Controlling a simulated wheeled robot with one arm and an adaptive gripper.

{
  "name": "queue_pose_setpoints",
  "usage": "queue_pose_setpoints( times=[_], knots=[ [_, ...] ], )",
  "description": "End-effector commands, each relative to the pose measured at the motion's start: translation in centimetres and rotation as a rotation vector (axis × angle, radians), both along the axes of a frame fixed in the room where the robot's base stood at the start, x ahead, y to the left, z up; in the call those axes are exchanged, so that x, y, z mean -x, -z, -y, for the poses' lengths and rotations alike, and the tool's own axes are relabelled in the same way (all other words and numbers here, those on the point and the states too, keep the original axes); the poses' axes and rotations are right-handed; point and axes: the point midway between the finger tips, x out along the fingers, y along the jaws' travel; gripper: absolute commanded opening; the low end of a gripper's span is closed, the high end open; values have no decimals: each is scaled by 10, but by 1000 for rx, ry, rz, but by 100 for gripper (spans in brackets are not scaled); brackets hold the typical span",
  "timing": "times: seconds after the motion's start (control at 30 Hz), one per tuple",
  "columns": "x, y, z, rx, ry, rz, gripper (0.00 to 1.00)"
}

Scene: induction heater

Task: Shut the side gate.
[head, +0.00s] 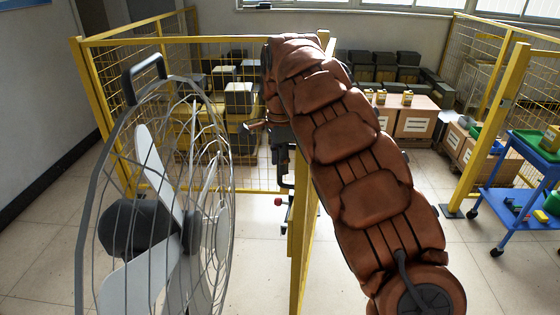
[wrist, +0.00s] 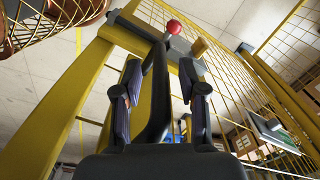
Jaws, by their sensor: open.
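The side gate appears to be the yellow-framed panel whose post (head: 300,235) shows almost edge-on below my arm in the head view. In the wrist view, a yellow frame (wrist: 62,95) and a mesh panel (wrist: 232,85) rise before me. A dark upright handle (wrist: 157,95) stands between the two fingers of my gripper (wrist: 160,75), with a gap on each side. A red ball knob (wrist: 173,27) sits just beyond it on a grey latch part. In the head view my gripper (head: 284,150) hangs by the post, partly hidden by my arm.
A large caged fan (head: 165,215) fills the left foreground of the head view. Behind the yellow fence (head: 200,40) are stacked dark boxes. Cartons (head: 415,118) stand behind on the right. A blue trolley (head: 515,195) stands far right. Tiled floor is free between post and trolley.

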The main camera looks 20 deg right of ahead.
Motion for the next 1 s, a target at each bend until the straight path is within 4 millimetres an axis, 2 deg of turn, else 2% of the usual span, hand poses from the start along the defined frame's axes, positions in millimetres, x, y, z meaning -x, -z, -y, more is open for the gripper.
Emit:
queue_pose_setpoints(
  times=[0.4,0.8,1.0],
  knots=[
    [0,4,0,0,1,1,41],
    [0,4,0,0,1,2,1],
    [0,4,0,1,0,2,0]
  ],
)
